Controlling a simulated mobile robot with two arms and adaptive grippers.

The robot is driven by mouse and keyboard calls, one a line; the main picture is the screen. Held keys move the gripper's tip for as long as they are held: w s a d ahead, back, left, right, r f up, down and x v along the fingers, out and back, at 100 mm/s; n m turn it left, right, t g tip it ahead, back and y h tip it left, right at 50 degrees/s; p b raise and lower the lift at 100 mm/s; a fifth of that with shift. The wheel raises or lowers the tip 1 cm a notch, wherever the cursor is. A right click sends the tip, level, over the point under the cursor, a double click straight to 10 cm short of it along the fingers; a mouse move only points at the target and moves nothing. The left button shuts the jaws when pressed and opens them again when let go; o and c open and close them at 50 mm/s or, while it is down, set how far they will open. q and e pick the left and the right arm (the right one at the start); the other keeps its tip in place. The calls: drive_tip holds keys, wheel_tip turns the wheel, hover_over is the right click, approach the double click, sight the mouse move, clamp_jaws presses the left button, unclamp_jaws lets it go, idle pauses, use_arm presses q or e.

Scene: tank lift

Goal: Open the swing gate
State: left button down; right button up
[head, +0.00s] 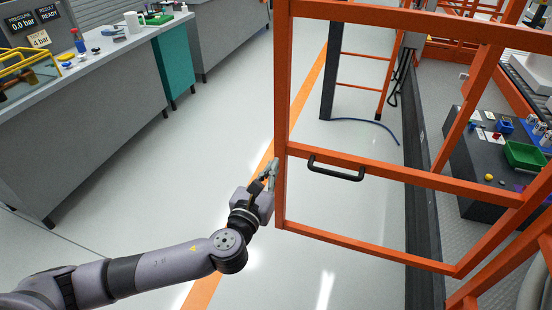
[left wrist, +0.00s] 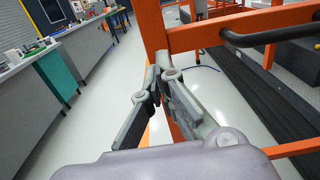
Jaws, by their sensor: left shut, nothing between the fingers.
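The orange swing gate (head: 281,110) stands in the middle of the head view, with a black bar handle (head: 336,168) on its middle rail. My left gripper (head: 271,168) is shut and empty, at the left side of the gate's free-end post, left of the handle. In the left wrist view the gripper fingers (left wrist: 155,75) are together beside the orange gate post (left wrist: 152,30). The black handle (left wrist: 270,33) passes at the upper right, apart from the fingers. Whether the fingers touch the post I cannot tell. My right gripper is not in view.
A grey workbench (head: 80,120) with small items stands at the left, with a teal cabinet (head: 174,68) beyond. A dark bench with a green bin (head: 525,155) is at the right. A blue hose (head: 370,125) lies on the floor. The floor left of the gate is clear.

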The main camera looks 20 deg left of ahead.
sight(280, 154)
use_arm(q)
drive_tip(key=shift+w+d, duration=0.15)
drive_tip(key=shift+w, duration=1.7)
